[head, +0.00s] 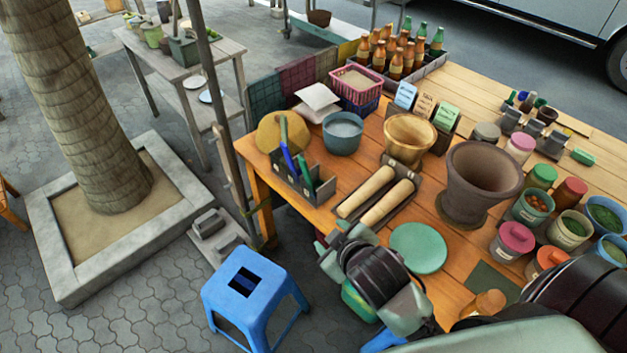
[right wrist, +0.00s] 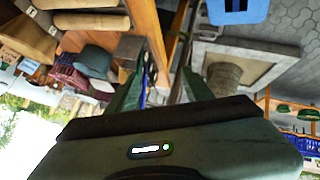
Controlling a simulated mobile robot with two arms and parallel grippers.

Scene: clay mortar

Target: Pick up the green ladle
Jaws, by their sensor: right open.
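A dark utensil holder (head: 292,186) stands at the left edge of the wooden table, with upright blue and green handles in it. The green handle (head: 304,172), likely the green ladle, is beside the blue handle (head: 288,158); its lower end is hidden in the holder. My right gripper (head: 333,237) is open and empty, below and right of the holder in the head view. In the right wrist view the thin handles (right wrist: 147,74) show near the left finger of my right gripper (right wrist: 163,76). My left gripper is not in view.
Two wooden rolling pins (head: 376,196) lie on a dark rack right of the holder. A clay mortar (head: 476,178), a green round board (head: 418,247) and a blue bowl (head: 342,133) are near. A pole (head: 222,110) rises past the table's left edge; a blue stool (head: 252,295) stands below.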

